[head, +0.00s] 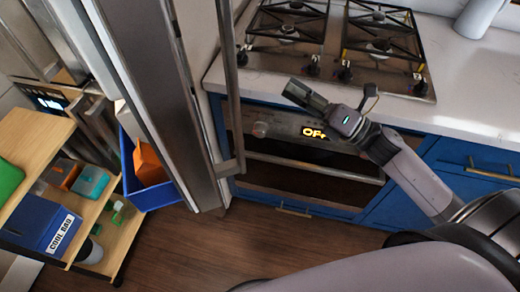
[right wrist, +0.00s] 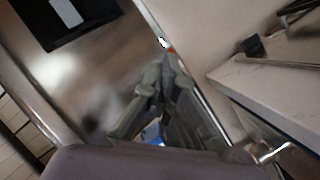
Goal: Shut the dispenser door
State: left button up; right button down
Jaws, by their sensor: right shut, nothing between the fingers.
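A tall steel door (head: 150,75) stands swung open in the head view, nearly edge-on, with a long vertical bar handle (head: 230,85) on its right side. My right gripper (head: 300,93) is right of that handle, apart from it, in front of the oven and stove edge. It is shut and empty. In the right wrist view its fingers (right wrist: 165,88) are together beside a steel face (right wrist: 105,85) with a black dispenser panel (right wrist: 82,22). I cannot tell whether they touch that face. My left gripper is not in view.
A stove (head: 335,40) and white counter (head: 465,90) lie at the right, above an oven (head: 300,165) reading "OFF". A wooden shelf cart (head: 125,235) with a blue box (head: 40,230) and a blue bin (head: 150,195) stand at lower left. Floor (head: 240,250) is clear below the door.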

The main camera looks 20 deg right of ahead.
jog(key=s+d+n+g+y, duration=0.25)
jog(key=s+n+g, duration=0.85)
jog(key=n+g, duration=0.65)
jog(key=a+n+t+p, duration=0.1)
jog(key=a+p, duration=0.4)
jog(key=a, duration=1)
jog(key=shift+s+f+n+y+p, duration=0.25)
jog(key=shift+f+n+y+p, duration=0.1)
jog(key=shift+n+y+p, duration=0.15)
jog(key=shift+t, duration=0.45)
